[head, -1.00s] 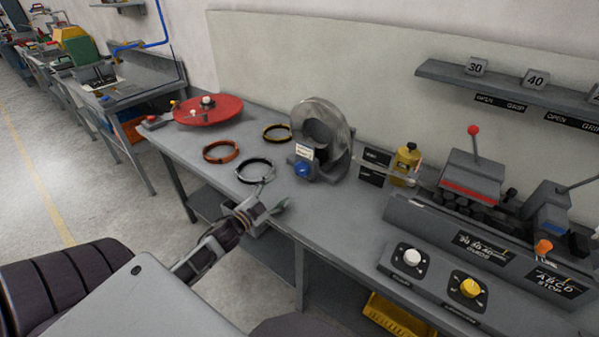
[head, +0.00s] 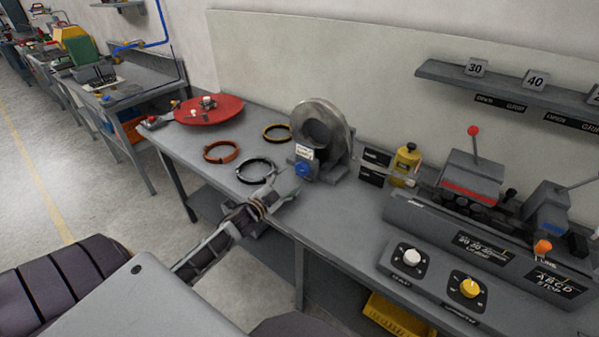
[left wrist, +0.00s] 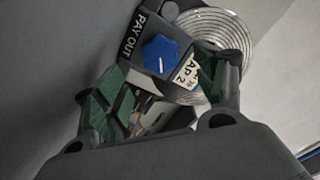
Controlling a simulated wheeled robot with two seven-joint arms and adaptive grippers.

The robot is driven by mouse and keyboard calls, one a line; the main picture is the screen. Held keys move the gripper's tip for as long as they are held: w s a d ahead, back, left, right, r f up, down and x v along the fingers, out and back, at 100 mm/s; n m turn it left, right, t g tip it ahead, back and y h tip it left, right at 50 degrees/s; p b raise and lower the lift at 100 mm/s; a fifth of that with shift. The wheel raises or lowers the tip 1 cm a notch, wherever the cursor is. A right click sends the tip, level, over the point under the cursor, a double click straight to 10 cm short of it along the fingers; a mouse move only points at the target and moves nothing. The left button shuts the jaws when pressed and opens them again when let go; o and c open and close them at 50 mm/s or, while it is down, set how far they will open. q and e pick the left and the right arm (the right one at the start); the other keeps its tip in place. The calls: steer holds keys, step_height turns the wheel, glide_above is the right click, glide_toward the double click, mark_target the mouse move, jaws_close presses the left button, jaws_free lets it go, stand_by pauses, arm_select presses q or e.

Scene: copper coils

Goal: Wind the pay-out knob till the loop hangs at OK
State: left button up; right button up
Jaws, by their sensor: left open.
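The blue pay-out knob (head: 302,170) is on the front of the grey coil stand, below the silvery coil wheel (head: 341,123). In the left wrist view the blue knob (left wrist: 160,54) shows a white pointer line, beside the words PAY OUT. My left gripper (head: 284,188) is open and empty, a little in front of and below the knob, apart from it. In the left wrist view its green-padded fingers (left wrist: 160,88) are spread, with the knob beyond them. I cannot make out the hanging loop or an OK mark. My right gripper is not in view.
A black ring (head: 256,170), an orange ring (head: 221,152) and a yellow ring (head: 276,133) lie left of the stand. A red turntable (head: 208,116) is behind them. A yellow bottle (head: 405,165) and a console (head: 430,222) stand to the right.

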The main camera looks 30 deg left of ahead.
mark_target(300, 171)
arm_select(q)
steer(key=shift+w+d, duration=0.15)
steer(key=shift+w, duration=1.7)
steer(key=shift+w+d, duration=0.15)
steer(key=shift+w, duration=1.7)
steer(key=c, duration=1)
steer(key=shift+c, duration=0.2)
steer(key=shift+m, duration=0.5)
